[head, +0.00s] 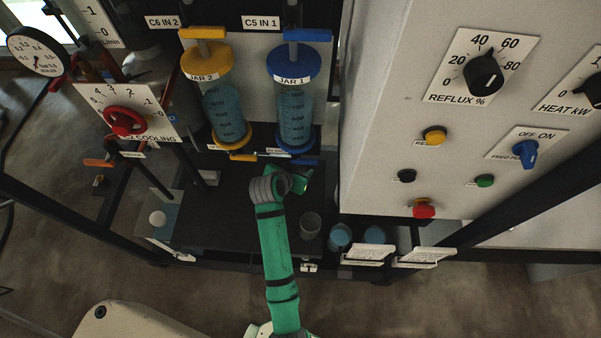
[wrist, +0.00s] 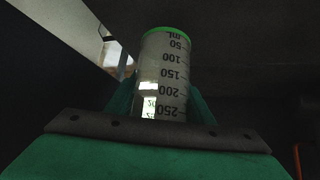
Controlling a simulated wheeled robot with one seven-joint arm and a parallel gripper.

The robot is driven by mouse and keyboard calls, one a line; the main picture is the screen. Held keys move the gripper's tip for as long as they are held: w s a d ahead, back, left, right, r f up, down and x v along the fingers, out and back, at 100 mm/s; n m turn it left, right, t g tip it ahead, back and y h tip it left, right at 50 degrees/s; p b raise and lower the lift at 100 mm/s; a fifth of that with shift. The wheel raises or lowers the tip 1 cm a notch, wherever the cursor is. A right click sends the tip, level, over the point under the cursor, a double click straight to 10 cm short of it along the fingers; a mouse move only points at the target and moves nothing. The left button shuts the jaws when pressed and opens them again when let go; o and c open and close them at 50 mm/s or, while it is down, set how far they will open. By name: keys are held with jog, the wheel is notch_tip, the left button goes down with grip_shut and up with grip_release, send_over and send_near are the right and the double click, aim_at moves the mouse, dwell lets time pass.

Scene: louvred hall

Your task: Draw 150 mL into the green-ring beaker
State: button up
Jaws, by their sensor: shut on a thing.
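The green-ring beaker (wrist: 165,75) is in the wrist view, clear with black marks that read upside down in this picture. The green ring is at its picture-top end. No coloured liquid shows in it. My gripper (wrist: 160,100) is shut on it, one finger on each side. In the head view my gripper (head: 300,182) is below the jars, near the lower taps, and the held beaker is not clearly visible. JAR 1 (head: 293,105), with blue caps, and JAR 2 (head: 222,105), with yellow caps, both hold bluish liquid. A blue lower tap handle (head: 305,162) and a yellow one (head: 243,157) sit under them.
An empty-looking beaker (head: 311,224) stands on the dark bench right of my arm. Two vessels with blue liquid (head: 340,236) (head: 374,235) stand farther right by white cards. The control cabinet (head: 385,120) bounds the right side. The bench left of my arm is mostly clear.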

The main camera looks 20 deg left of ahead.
jog(key=shift+w, duration=0.35)
notch_tip(320, 180, down, 3)
jog(key=shift+f, duration=0.15)
jog(key=shift+w+f, duration=0.1)
jog(key=shift+w, duration=0.05)
